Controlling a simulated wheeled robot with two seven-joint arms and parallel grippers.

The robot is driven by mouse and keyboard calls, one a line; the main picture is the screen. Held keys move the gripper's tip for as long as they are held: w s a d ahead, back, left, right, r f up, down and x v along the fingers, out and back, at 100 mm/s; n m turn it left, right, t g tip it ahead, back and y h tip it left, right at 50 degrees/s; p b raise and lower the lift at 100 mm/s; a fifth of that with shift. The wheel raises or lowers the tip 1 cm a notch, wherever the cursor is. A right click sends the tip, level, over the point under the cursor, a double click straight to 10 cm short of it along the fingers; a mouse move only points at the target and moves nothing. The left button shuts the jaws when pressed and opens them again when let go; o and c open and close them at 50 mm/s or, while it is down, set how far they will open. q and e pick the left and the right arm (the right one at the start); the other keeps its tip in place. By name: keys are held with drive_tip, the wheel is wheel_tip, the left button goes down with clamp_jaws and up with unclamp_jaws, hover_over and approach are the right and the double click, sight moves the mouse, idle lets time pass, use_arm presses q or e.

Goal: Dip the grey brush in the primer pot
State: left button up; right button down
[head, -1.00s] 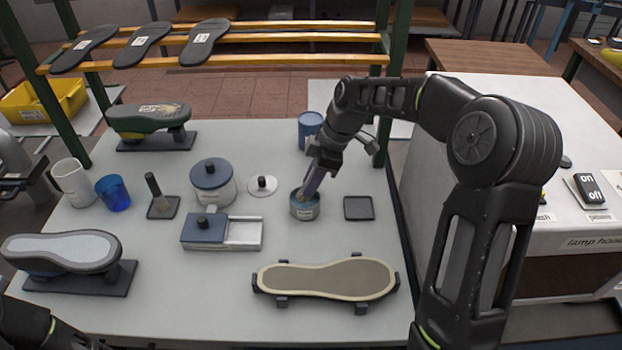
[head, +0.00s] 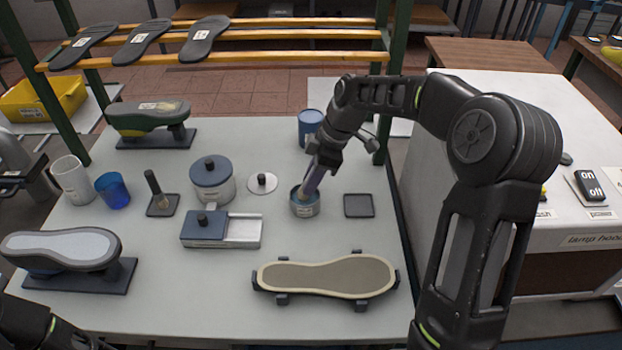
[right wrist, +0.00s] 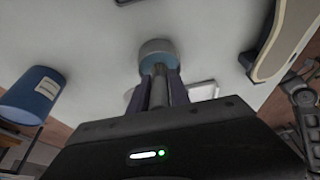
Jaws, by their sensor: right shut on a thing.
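The primer pot (head: 305,209) is a small grey-blue open tin on the table, right of centre. My right gripper (head: 311,188) is above it, tilted, with its purple-grey fingers pointing down at its mouth. It is shut on the grey brush (right wrist: 158,90), which shows between the fingers in the right wrist view. The brush's lower end (head: 302,195) is at the pot's mouth; how deep it reaches is hidden. The pot (right wrist: 157,48) also shows beyond the fingertips in the right wrist view. My left gripper is out of view; only part of my left arm shows at the lower left.
A dark square tray (head: 358,206) lies empty right of the pot. A white lid with a dark knob (head: 262,183) lies left of it. A blue can (head: 311,128) stands behind. Another brush stands on a dark rest (head: 162,207). A sole in a holder (head: 325,276) lies in front.

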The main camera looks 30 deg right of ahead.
drive_tip(key=shift+s+f+b, duration=0.1)
drive_tip(key=shift+f+b, duration=0.35)
idle(1.7)
drive_tip(key=shift+r+p, duration=2.15)
drive_tip(key=shift+r, duration=1.45)
